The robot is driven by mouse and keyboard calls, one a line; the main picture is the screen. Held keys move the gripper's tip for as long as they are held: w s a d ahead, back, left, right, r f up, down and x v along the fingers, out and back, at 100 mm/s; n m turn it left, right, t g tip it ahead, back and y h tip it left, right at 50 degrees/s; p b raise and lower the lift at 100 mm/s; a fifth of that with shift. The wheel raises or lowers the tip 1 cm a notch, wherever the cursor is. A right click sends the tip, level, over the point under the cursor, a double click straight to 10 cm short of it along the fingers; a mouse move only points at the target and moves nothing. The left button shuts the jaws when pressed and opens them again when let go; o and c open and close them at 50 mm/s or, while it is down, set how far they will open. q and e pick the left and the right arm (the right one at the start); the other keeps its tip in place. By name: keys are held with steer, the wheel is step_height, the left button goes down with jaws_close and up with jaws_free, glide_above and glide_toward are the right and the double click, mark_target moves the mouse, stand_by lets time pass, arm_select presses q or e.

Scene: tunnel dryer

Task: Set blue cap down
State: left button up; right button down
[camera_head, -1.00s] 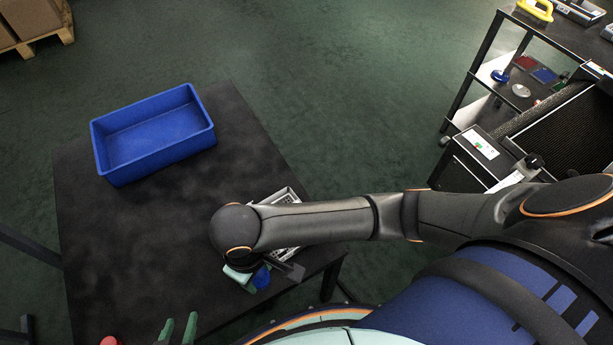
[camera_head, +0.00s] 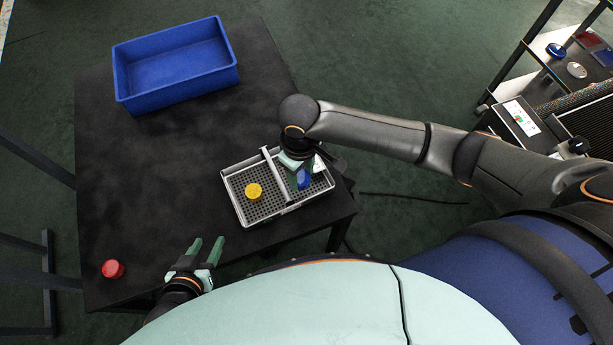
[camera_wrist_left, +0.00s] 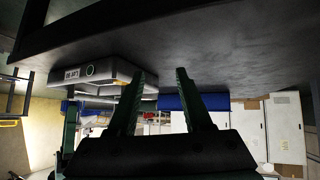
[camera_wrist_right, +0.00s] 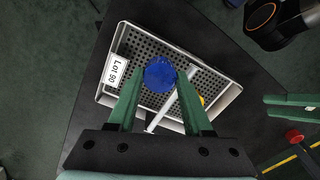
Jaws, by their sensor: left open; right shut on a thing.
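The blue cap (camera_wrist_right: 159,76) is held between the fingers of my right gripper (camera_head: 299,179), which is shut on it over the right part of the perforated metal tray (camera_head: 241,213). In the head view the blue cap (camera_head: 304,179) shows just below the fingers; whether it touches the tray floor I cannot tell. A yellow cap (camera_head: 254,190) lies in the tray's left compartment, across a divider bar (camera_head: 272,172). A red cap (camera_head: 113,269) lies on the table at the lower left. My left gripper (camera_head: 207,250) is open and empty near the table's front edge.
A blue bin (camera_head: 176,98) stands at the back of the dark table (camera_head: 150,185). The table between bin, tray and red cap is clear. A shelf rack and a machine stand at the right. The tray carries a "Lot 90" label (camera_wrist_right: 117,69).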

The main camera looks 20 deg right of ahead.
mark_target(305, 171)
arm_select(q)
steer(key=shift+w+d, duration=0.1)
steer(key=shift+w, duration=0.25)
arm_select(e)
steer(key=w+f, duration=0.1)
steer(key=d+f, duration=0.1)
steer(key=shift+w+d+f, duration=0.2)
steer(key=shift+w+f, duration=0.1)
steer(key=shift+w, duration=0.05)
arm_select(q)
steer(key=shift+f+b, duration=0.1)
steer(key=shift+b, duration=0.25)
arm_select(e)
steer(key=shift+w+d+f, duration=0.1)
steer(key=shift+f, duration=0.05)
arm_select(q)
steer(key=shift+f+b, duration=0.6)
steer(key=shift+b, duration=0.05)
arm_select(e)
steer(key=f, duration=0.3)
steer(key=shift+w+d+f, duration=0.15)
steer(key=shift+d+f, duration=0.05)
steer(key=shift+f, duration=0.05)
arm_select(q)
steer(key=shift+s, duration=0.2)
arm_select(e)
steer(key=shift+f, duration=0.1)
arm_select(q)
steer(key=shift+s+a+r, duration=0.1)
steer(key=shift+a, duration=0.1)
